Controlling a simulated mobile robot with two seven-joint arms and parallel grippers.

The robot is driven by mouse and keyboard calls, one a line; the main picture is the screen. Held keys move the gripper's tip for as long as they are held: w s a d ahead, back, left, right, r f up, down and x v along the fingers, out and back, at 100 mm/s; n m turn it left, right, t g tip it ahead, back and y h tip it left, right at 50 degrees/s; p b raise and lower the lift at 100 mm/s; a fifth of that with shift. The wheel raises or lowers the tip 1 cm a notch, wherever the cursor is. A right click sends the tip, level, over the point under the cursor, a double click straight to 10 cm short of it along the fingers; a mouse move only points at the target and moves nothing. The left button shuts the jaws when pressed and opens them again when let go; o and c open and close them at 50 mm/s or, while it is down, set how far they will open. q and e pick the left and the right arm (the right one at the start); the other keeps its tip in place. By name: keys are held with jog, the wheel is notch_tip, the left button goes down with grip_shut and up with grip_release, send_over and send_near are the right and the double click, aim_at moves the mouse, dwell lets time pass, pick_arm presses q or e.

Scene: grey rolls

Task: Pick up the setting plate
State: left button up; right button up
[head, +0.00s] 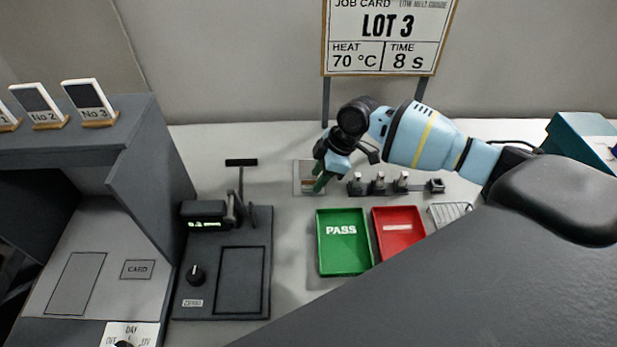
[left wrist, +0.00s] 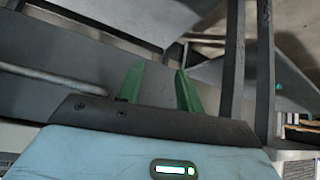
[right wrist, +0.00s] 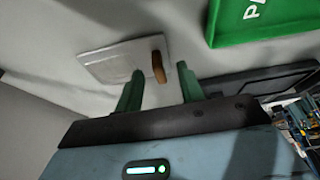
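A flat, pale metallic plate, which looks like the setting plate (head: 299,167), lies on the bench behind the green tray in the head view. In the right wrist view the plate (right wrist: 108,62) has an upright brown grip (right wrist: 158,66). My right gripper (head: 321,183) is over the plate and hides part of it in the head view. In the right wrist view my right gripper (right wrist: 159,69) is open, with the grip showing between and beyond its fingertips. I cannot tell whether they touch. My left gripper (left wrist: 160,67) is open and empty, outside the head view.
A green PASS tray (head: 343,260) and a red tray (head: 400,248) lie in front of the plate. Several small stamp-like pieces (head: 379,183) stand to its right. A dark device with a post (head: 222,275) is at left, beside a grey booth (head: 135,150). The LOT 3 sign (head: 385,40) stands behind.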

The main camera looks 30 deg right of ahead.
aim_at(315, 181)
jog(key=shift+x, duration=1.5)
jog(key=shift+w, duration=0.1)
jog(key=shift+r, duration=0.1)
grip_shut()
